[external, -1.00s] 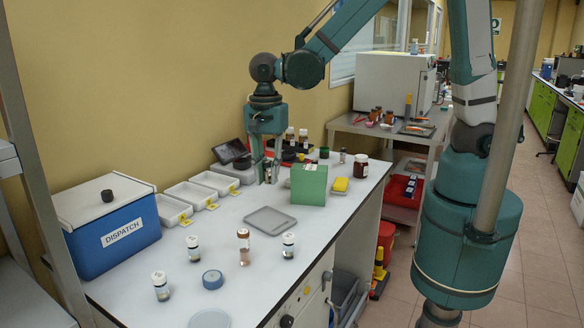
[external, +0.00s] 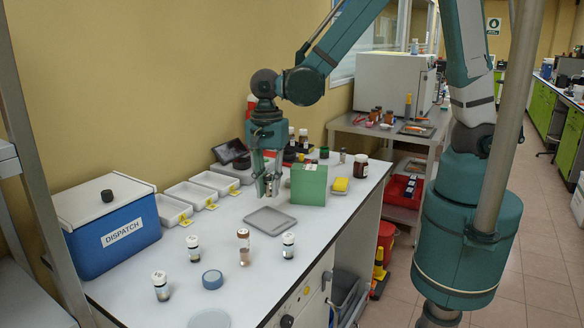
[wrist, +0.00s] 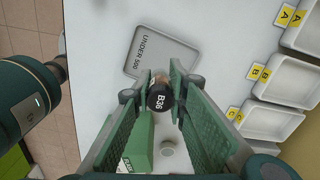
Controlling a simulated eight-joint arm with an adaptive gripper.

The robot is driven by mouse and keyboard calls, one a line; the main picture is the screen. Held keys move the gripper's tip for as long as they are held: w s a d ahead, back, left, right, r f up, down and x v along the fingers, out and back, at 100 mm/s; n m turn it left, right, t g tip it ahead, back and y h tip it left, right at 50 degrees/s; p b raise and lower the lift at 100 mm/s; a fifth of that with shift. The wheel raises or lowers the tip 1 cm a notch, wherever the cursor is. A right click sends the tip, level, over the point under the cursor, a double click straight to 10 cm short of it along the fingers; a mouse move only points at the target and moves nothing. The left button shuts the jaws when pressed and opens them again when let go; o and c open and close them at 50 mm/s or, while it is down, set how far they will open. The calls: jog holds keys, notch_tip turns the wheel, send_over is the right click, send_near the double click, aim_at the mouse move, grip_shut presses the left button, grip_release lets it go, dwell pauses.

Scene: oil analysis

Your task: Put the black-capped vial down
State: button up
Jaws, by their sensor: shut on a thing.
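My gripper (external: 268,184) is shut on the black-capped vial, held above the bench just behind the grey tray. In the external view the vial is mostly hidden by the fingers. The flat grey tray (external: 270,220) lies on the white bench; in the wrist view it reads UNDER 500 (wrist: 165,50) and lies beyond the fingertips. The vial appears upright and apart from the bench.
A green box (external: 309,186) stands close to the right of my gripper. Open white trays (external: 189,197) with yellow labels line the wall side. A blue DISPATCH box (external: 115,232) is at left.

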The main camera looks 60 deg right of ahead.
aim_at(268, 176)
jog(key=shift+f, duration=2.05)
jog(key=shift+f+b, duration=0.3)
jog(key=shift+f, duration=1.8)
jog(key=shift+f, duration=0.1)
jog(key=o, duration=0.4)
jog(key=shift+f, duration=0.1)
jog(key=o, duration=0.5)
jog(key=shift+c, duration=0.2)
jog(key=shift+r, duration=0.2)
jog(key=shift+r+p, duration=0.5)
jog(key=shift+r, duration=5.5)
